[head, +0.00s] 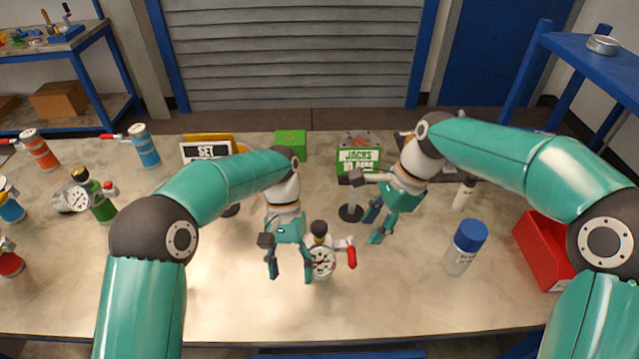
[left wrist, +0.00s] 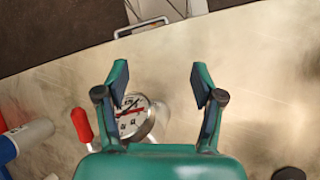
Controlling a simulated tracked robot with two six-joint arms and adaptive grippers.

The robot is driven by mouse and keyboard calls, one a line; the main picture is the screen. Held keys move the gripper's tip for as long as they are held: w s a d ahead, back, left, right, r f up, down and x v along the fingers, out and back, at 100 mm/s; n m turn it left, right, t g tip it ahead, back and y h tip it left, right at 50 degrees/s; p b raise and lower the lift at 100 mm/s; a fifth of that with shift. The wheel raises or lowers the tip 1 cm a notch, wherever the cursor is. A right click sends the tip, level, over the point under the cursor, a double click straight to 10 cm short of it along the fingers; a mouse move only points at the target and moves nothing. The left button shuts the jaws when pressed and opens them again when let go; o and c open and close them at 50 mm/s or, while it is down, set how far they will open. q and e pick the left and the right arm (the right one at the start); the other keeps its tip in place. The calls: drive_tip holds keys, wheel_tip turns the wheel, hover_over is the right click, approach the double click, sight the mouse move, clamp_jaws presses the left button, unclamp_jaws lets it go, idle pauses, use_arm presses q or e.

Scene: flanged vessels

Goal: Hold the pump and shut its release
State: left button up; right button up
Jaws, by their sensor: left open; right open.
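The pump (head: 321,262) stands on the table near the middle, with a round white dial and a dark top. Its red release lever (head: 351,256) sticks out to the right in the head view. In the left wrist view the dial (left wrist: 134,117) shows beside the left finger, and the red lever (left wrist: 82,125) lies further left. My left gripper (head: 290,275) is open, pointing down, just left of the pump. Nothing is between its fingers (left wrist: 161,80). My right gripper (head: 375,226) is open and empty, behind and right of the pump. The pump's lower body is mostly hidden.
A blue-capped bottle (head: 465,248) and a red bin (head: 543,250) stand at the right. Several coloured cylinders, including a green one (head: 102,206), are at the left. The table front is clear.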

use_arm(q)
drive_tip(key=w+d+r+m+t, duration=0.3)
drive_tip(key=w+d+r+t, duration=0.1)
drive_tip(key=w+r, duration=0.5)
wheel_tip(320, 180, up, 8)
drive_tip(key=m+t, duration=0.1)
drive_tip(key=t, duration=0.1)
hover_over(320, 224)
drive_tip(key=shift+y, duration=0.3)
wheel_tip(320, 224, down, 14)
drive_tip(key=shift+f, duration=0.2)
clamp_jaws()
idle(1.0)
